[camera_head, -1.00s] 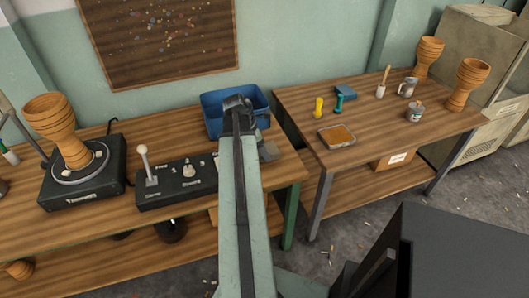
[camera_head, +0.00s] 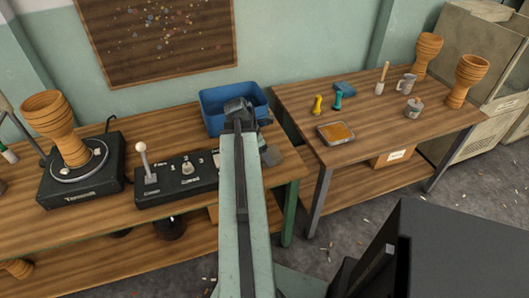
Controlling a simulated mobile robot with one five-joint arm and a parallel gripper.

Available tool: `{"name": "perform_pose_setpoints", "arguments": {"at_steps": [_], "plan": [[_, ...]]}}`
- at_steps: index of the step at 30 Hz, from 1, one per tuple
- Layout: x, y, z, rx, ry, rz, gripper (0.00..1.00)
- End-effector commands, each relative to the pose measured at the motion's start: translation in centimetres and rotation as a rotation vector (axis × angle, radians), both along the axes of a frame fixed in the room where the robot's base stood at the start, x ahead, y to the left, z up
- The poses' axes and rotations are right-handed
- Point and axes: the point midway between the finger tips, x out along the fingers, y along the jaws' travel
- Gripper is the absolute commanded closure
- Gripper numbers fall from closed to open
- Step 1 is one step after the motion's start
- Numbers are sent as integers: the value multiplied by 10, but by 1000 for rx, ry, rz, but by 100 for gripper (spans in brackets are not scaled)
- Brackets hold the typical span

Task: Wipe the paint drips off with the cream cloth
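My gripper (camera_head: 239,108) is at the far end of my arm, over the front part of the blue bin (camera_head: 211,99) on the left bench. I see it from behind, so its fingertips and anything between them are hidden. I cannot make out a cream cloth in this view. A small flat grey piece (camera_head: 272,156) lies on the bench just right of my arm; I cannot tell what it is. No paint drips can be told clearly on any surface. A goblet drum (camera_head: 58,125) stands upright on a black turntable (camera_head: 110,180) at the left.
A control box (camera_head: 180,190) with a lever stands between turntable and arm. The right table (camera_head: 400,135) holds a tray of orange paint (camera_head: 337,132), yellow (camera_head: 318,104) and teal (camera_head: 338,100) tools, a blue cloth-like piece (camera_head: 345,89), cups and two drums (camera_head: 468,80).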

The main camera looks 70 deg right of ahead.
Motion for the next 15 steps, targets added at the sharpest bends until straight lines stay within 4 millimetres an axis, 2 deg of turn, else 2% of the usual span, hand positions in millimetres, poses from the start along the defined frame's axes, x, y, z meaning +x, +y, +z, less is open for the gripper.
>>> {"name": "perform_pose_setpoints", "arguments": {"at_steps": [15], "plan": [[0, 0, 58, 0, 0, 0, 60]]}}
